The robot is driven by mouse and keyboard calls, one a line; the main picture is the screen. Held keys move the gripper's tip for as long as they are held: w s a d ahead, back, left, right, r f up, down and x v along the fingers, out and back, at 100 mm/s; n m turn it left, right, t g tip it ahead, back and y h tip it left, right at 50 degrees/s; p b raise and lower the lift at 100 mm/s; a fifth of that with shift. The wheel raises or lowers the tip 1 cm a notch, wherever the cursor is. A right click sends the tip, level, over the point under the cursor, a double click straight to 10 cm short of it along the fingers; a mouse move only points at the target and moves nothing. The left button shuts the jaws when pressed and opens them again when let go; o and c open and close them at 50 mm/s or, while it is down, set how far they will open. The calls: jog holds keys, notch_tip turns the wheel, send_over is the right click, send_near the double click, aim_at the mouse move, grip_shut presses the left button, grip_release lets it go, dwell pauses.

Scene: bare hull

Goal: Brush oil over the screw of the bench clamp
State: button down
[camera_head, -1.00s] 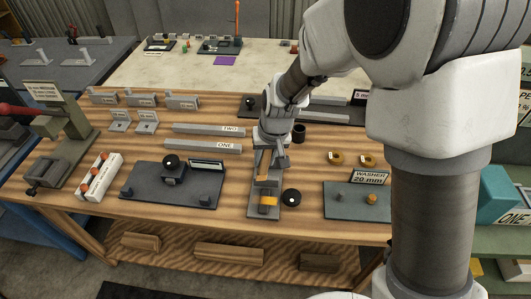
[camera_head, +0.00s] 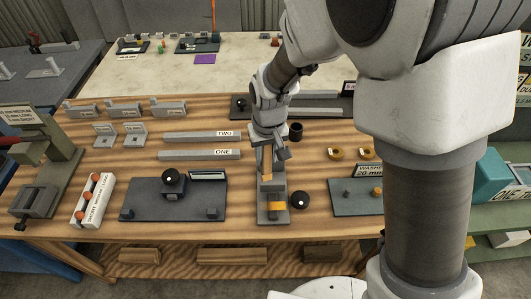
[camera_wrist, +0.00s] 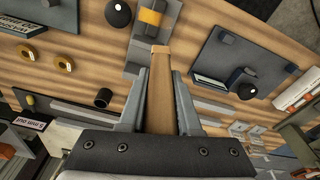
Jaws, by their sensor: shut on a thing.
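My gripper (camera_wrist: 165,95) is shut on a tan, wooden-looking piece (camera_wrist: 160,85), which looks like a brush handle; no bristles can be made out. In the head view my gripper (camera_head: 267,160) is over the workbench, its fingers pointing down towards a narrow grey fixture (camera_head: 273,217) with an orange block (camera_head: 277,206). In the wrist view the held piece's far end overlaps this fixture (camera_wrist: 133,68); I cannot tell whether they touch. A green stand with grey jaws (camera_head: 40,200) is at the bench's left end. I cannot tell which fixture is the bench clamp; no screw is clear.
A black round knob (camera_head: 301,199) is just right of the grey fixture. A dark cup (camera_head: 295,131) stands behind it, contents hidden. A dark plate with a knob (camera_head: 150,200) lies left and the washer plate (camera_head: 350,205) right. Grey bars (camera_head: 200,155) lie behind. Bare wood shows between.

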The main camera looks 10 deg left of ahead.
aim_at(267, 167)
jog(key=shift+f+b, duration=1.75)
jog(key=shift+f, duration=0.8)
jog(key=shift+r, duration=0.15)
